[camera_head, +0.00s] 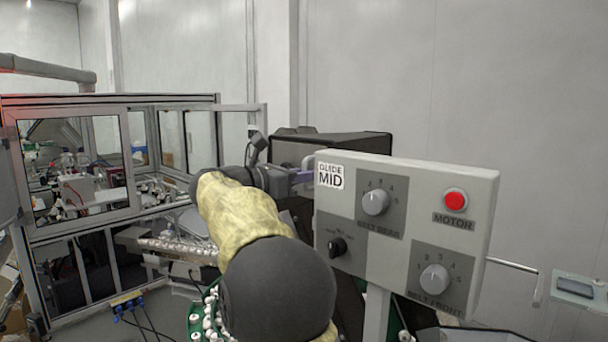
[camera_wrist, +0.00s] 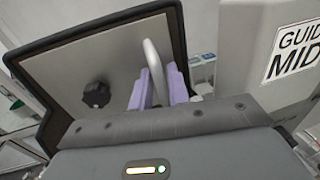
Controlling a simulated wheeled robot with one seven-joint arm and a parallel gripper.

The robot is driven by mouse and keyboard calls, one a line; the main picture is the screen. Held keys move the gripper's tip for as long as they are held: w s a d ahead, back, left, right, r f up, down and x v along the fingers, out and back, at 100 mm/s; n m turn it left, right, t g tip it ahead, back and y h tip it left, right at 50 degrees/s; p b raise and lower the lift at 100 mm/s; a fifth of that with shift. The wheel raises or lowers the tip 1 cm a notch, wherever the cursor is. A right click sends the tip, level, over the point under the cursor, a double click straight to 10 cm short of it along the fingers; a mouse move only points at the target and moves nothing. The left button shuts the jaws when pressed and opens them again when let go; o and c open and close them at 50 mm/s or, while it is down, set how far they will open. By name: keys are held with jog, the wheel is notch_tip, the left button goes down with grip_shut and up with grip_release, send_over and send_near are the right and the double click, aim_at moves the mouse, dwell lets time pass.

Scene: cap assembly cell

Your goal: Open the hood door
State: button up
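The hood door is a grey panel with a dark rim (camera_wrist: 122,72), tilted across the upper left of the wrist view. A black round knob (camera_wrist: 96,94) sits on its left side. A pale curved handle (camera_wrist: 152,60) stands out from the panel. My gripper (camera_wrist: 158,80) has its lavender fingers on either side of the handle, close to it. I cannot tell whether they press on it. In the head view my gripper (camera_head: 303,178) is partly hidden behind the control panel, beside the dark hood (camera_head: 335,144).
A grey control panel (camera_head: 391,241) marked GUIDE MID, with knobs and a red button (camera_head: 455,200), stands just right of my arm. A glazed metal-framed enclosure (camera_head: 70,222) is at left. White parts (camera_head: 180,247) lie on a conveyor. A crank-like rod (camera_head: 512,264) sticks out right of the panel.

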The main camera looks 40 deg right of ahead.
grip_shut()
jog(key=shift+a, duration=0.15)
